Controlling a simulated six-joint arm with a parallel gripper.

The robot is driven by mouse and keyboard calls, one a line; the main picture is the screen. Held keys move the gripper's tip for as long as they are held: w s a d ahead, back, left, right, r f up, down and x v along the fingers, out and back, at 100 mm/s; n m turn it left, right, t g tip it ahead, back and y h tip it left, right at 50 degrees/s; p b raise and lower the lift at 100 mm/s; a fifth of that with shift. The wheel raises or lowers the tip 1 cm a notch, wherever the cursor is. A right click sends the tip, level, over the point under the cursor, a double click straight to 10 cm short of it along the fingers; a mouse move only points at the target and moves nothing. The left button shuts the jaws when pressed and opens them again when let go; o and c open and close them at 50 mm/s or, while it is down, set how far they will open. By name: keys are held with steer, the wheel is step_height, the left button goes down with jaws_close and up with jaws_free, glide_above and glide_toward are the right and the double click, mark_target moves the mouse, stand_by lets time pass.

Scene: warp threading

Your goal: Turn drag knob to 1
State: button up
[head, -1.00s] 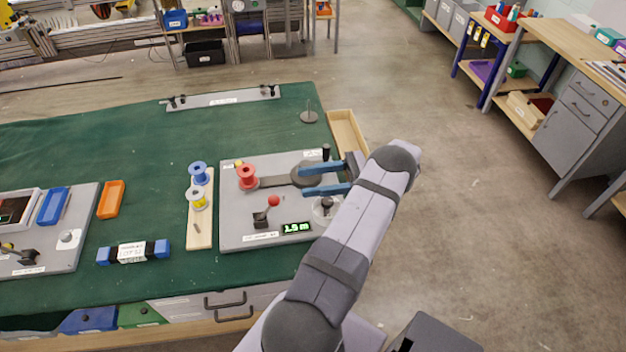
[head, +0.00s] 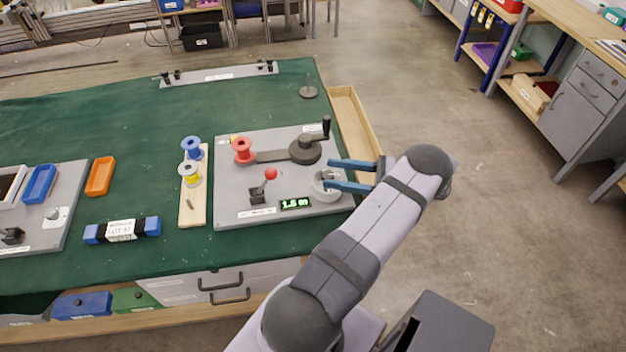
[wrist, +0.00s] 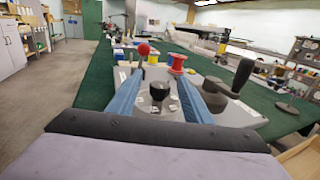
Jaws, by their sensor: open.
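The drag knob (head: 327,178) is a small dark knob on a round pale dial at the right front of the grey winding panel (head: 232,207). In the wrist view the black knob (wrist: 159,91) stands upright between my blue fingers, with small labels around its base. My gripper (head: 330,174) is open, reaching in from the right with one finger on either side of the knob. I see gaps between the knob and both fingers in the wrist view. The fingers partly cover the dial, and its pointer setting is not readable.
A crank with an upright black handle (head: 326,127) stands just behind the knob. A red-balled lever (head: 270,174), a green-lit display (head: 295,204) and a red spool (head: 242,150) are to the left. A wooden tray (head: 352,125) lies along the right table edge.

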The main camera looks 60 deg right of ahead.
mark_target(320, 181)
steer(key=shift+s+d+f+m+h, duration=0.2)
steer(key=shift+s+f+m+h, duration=0.1)
steer(key=shift+s+f+h, duration=0.15)
steer(key=shift+w+a+r+p, duration=0.1)
steer(key=shift+w+p, duration=0.1)
steer(key=shift+w, duration=0.15)
steer(key=shift+w+a+p, duration=0.1)
steer(key=shift+w+p, duration=0.05)
steer(key=shift+w, duration=0.15)
steer(key=p+x, duration=0.2)
steer(key=x, duration=0.2)
steer(key=shift+w+a+r, duration=0.1)
steer(key=shift+w+a, duration=0.05)
steer(key=shift+p+x, duration=0.35)
steer(key=shift+x, duration=0.6)
steer(key=shift+f, duration=0.25)
steer(key=c, duration=1.1)
